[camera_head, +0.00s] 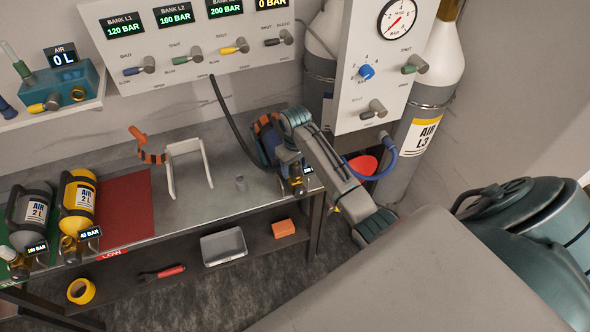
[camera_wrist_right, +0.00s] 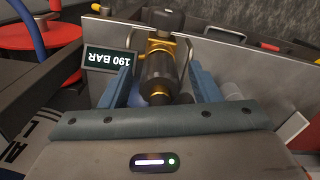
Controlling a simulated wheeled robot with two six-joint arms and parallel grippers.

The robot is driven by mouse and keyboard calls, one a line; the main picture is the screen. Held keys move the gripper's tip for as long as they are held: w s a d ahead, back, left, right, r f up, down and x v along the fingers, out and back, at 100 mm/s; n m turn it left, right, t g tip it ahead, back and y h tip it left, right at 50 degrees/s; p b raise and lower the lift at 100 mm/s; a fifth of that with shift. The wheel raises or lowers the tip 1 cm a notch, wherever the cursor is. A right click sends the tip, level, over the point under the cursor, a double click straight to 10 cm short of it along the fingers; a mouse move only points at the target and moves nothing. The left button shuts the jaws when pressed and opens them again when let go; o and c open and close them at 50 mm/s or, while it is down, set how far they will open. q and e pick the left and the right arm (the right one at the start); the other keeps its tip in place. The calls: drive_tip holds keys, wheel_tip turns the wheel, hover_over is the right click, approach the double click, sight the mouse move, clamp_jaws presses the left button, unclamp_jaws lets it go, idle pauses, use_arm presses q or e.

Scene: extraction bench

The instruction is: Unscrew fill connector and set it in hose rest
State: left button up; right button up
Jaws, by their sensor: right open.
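A dark and brass fitting (camera_wrist_right: 158,75), apparently the fill connector at the valve, lies between the blue fingers of my right gripper (camera_wrist_right: 160,92). The right gripper (camera_head: 291,168) is open around it; contact cannot be told. I cannot identify the hose rest for certain. My left gripper is not in view.
A gauge panel (camera_head: 375,70) and a large cylinder (camera_head: 418,125) stand right.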

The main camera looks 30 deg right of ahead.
drive_tip(key=m, duration=0.6)
drive_tip(key=shift+m, duration=0.3)
drive_tip(key=m, duration=0.5)
drive_tip(key=shift+m, duration=0.3)
drive_tip(key=shift+c, duration=0.3)
drive_tip(key=c, duration=1)
drive_tip(key=n, duration=0.4)
drive_tip(key=shift+c, duration=0.7)
drive_tip(key=shift+r, duration=0.1)
drive_tip(key=shift+r, duration=0.15)
